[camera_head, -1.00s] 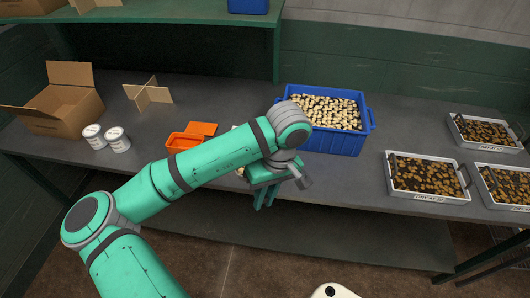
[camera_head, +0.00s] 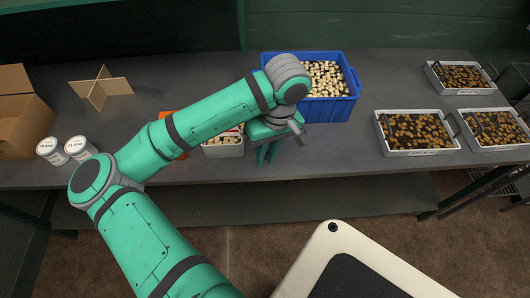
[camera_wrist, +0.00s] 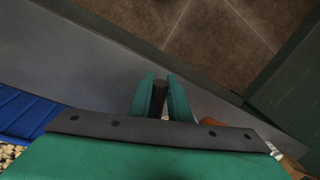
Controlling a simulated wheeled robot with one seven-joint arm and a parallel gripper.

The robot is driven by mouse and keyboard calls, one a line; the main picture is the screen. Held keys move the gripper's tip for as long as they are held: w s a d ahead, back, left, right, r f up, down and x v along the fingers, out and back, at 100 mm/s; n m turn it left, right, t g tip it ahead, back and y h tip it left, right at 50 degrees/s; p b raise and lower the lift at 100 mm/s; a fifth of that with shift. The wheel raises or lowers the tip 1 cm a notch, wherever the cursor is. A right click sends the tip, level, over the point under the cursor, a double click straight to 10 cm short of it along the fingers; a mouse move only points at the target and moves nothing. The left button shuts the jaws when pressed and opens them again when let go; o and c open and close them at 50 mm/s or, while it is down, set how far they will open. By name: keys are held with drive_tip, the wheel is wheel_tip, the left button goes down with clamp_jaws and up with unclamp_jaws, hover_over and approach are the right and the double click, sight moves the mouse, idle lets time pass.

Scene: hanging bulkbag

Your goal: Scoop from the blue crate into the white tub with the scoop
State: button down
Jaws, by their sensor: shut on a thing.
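The blue crate (camera_head: 335,108) stands at the back of the grey table, filled with pale and dark rounded pieces. Its corner also shows at the left of the wrist view (camera_wrist: 22,112). My gripper (camera_head: 268,156) is at the table's front edge, in front of the crate and right of the white tub (camera_head: 225,151). The tub holds some similar pieces and is partly hidden by my arm. In the wrist view my gripper (camera_wrist: 160,96) is shut on a dark handle, seemingly of the scoop (camera_wrist: 159,96). The scoop's bowl is hidden.
An orange container (camera_head: 171,116) is mostly hidden behind my arm. Two white jars (camera_head: 66,150), a cardboard box (camera_head: 18,120) and a cardboard divider (camera_head: 100,88) stand left. Several white trays of brown pieces, one nearest the crate (camera_head: 417,152), lie right.

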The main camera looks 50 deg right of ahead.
drive_tip(key=shift+s+a+r+h, duration=0.1)
drive_tip(key=shift+s+a+h, duration=0.1)
drive_tip(key=shift+s+h, duration=0.1)
drive_tip(key=w+a+g+h, duration=0.1)
drive_tip(key=g+h, duration=0.1)
drive_tip(key=h, duration=0.2)
drive_tip(key=w+a+g+h, duration=0.1)
drive_tip(key=a+g+h, duration=0.1)
drive_tip(key=h, duration=0.3)
drive_tip(key=a+g+h, duration=0.1)
drive_tip(key=g+h, duration=0.2)
drive_tip(key=h, duration=0.2)
drive_tip(key=shift+w+a+f+g, duration=0.2)
drive_tip(key=shift+w+a+g, duration=0.1)
drive_tip(key=shift+w+a, duration=0.1)
idle(1.0)
